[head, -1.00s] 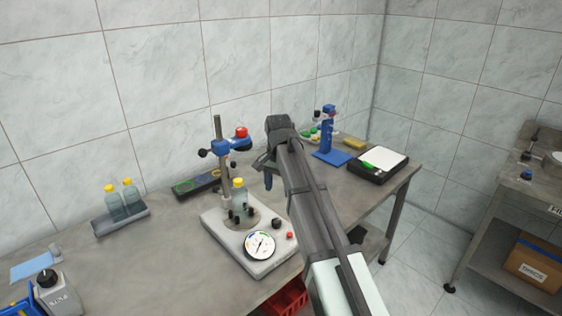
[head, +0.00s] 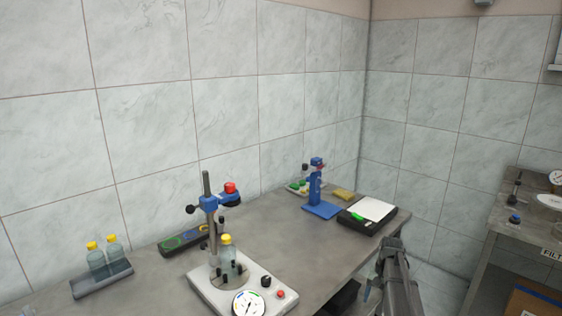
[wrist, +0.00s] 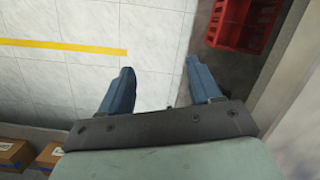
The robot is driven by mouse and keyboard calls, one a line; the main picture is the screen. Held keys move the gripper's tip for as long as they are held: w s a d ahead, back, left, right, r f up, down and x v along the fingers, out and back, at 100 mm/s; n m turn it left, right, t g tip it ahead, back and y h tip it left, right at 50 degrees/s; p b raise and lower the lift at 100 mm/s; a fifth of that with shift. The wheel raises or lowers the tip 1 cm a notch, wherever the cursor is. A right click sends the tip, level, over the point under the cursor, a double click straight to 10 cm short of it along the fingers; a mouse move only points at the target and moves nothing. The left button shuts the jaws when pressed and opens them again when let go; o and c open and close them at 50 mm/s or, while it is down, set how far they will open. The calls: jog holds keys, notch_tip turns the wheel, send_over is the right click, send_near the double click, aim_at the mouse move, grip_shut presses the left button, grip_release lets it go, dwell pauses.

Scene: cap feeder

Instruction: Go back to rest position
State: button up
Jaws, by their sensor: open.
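My gripper (wrist: 156,88) shows in the wrist view with its two blue fingers apart and nothing between them. It points down over the tiled floor. In the head view only part of my arm shows at the lower right, off the front edge of the bench; the fingertips are hard to make out there. The cap feeder machine (head: 210,283), with a grey post, blue clamp and red knob, stands on the bench to the left of my arm. A bottle with a yellow cap (head: 226,240) stands upright on it.
A grey rack (head: 100,285) with two yellow-capped bottles is at the left. A blue stand (head: 322,210) and a black tray with a white top (head: 367,216) are at the bench's far end. A red crate (wrist: 240,25) and cardboard boxes (wrist: 12,153) are low down. A second bench is at right.

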jog(key=s+a+f+n+g, duration=0.1)
jog(key=s+a+f, duration=0.4)
jog(key=s+f, duration=0.65)
jog(key=s+a+f+n+g, duration=0.15)
jog(key=s+a+f, duration=0.25)
jog(key=s+f, duration=0.75)
jog(key=s+a+f+n+g, duration=0.1)
jog(key=s+a+f, duration=0.1)
jog(key=s, duration=0.6)
jog(key=s+a+f+n+h, duration=0.1)
jog(key=s+f, duration=0.3)
jog(key=s, duration=0.5)
jog(key=s+a+f+n+g, duration=0.1)
jog(key=s+a+f, duration=0.2)
jog(key=s, duration=0.6)
jog(key=shift+a+g+h, duration=0.3)
jog(key=shift+a+g, duration=0.05)
jog(key=shift+a, duration=0.15)
